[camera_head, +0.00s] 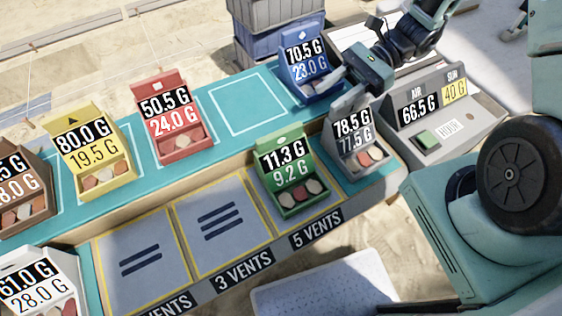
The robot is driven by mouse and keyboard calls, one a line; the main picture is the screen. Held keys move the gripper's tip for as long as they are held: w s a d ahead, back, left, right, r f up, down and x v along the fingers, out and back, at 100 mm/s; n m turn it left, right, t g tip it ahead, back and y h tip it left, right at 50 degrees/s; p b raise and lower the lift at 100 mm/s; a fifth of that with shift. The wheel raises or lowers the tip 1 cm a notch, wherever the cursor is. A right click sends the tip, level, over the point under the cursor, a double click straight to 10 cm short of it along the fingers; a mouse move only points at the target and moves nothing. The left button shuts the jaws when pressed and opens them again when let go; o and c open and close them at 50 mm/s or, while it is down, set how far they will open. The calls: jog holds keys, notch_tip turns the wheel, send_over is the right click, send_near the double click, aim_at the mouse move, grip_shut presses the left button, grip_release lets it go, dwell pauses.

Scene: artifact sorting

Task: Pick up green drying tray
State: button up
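The green drying tray (288,169) stands upright in the 5 VENTS bay, at the right end of the lower row. Its label reads 11.3 G and 9.2 G, and a few small pieces lie in its front pocket. My gripper (341,88) is up and to the right of it, apart from it, between the blue tray (309,72) and the grey tray (354,138). Its fingertips are small and partly merge with the trays behind, so I cannot tell whether they are open or touching either tray.
Red (174,122), yellow (88,150) and brown (20,195) trays stand to the left on the teal bench; a white tray (38,284) is at lower left. Two lower bays are empty, as is one upper outlined square (248,100). A grey scale (440,120) stands at right.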

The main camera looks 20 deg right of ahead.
aim_at(283, 131)
jog(key=p+x, duration=0.2)
jog(key=x, duration=1.2)
jog(key=shift+s+f, duration=0.15)
jog(key=shift+f, duration=0.05)
grip_shut()
